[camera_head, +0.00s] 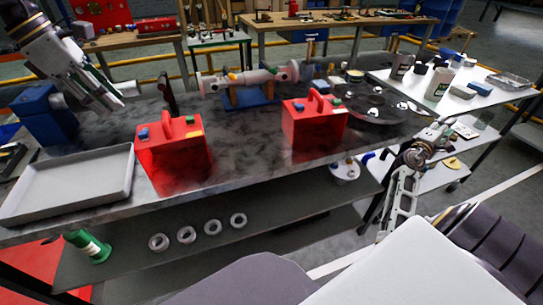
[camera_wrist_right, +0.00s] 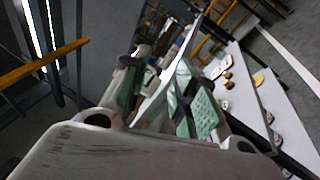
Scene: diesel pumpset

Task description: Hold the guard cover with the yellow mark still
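Two red guard covers with top handles stand on the dark bench. The left red cover (camera_head: 172,155) carries a blue mark and a yellow-orange mark (camera_head: 193,134). The right red cover (camera_head: 313,125) carries a blue mark and a green mark. My left gripper (camera_head: 112,107) is above the bench, left of the left cover and apart from it; its finger gap is unclear. My right gripper (camera_head: 438,132) is at the right, beyond the bench's right end and away from both covers. In the right wrist view its green-padded fingers (camera_wrist_right: 160,92) are apart with nothing between them.
A grey tray (camera_head: 70,187) lies on the bench's left part. A blue machine (camera_head: 47,115) stands behind it. A pipe-like part on a blue stand (camera_head: 250,97) and a dark round plate (camera_head: 375,106) are farther back. A white table (camera_head: 460,85) with bottles stands at right.

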